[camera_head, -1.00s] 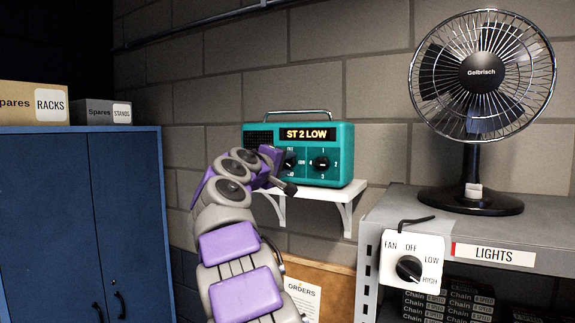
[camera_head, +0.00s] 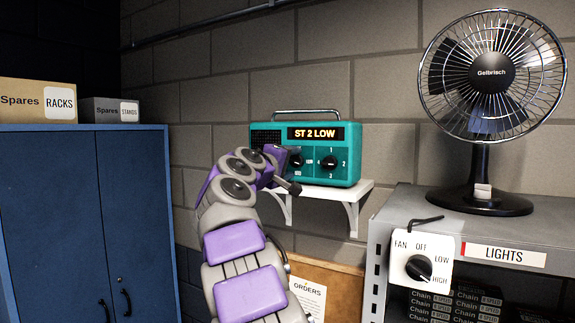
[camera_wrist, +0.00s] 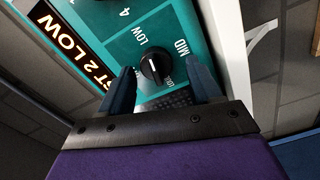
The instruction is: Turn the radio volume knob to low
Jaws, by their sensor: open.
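The teal radio (camera_head: 349,166) stands on a small white wall shelf (camera_head: 345,193). Its display (camera_head: 314,133) reads "ST 2 LOW". The left knob, the volume knob (camera_head: 297,160), is partly hidden by my gripper in the head view. In the wrist view this black knob (camera_wrist: 155,65) shows with LOW and MID printed around it. My gripper (camera_wrist: 163,84) is open, with one dark finger on each side of the knob; I cannot tell whether either finger touches it. The station knob (camera_head: 328,163), with numbers around it, is to the right and clear of my gripper.
A desk fan (camera_head: 489,75) stands on a grey shelf unit (camera_head: 405,205) at the right. A white fan switch plate (camera_head: 420,258) and a LIGHTS label (camera_head: 502,255) are on its front. A blue cabinet (camera_head: 75,215) with boxes on top is at the left.

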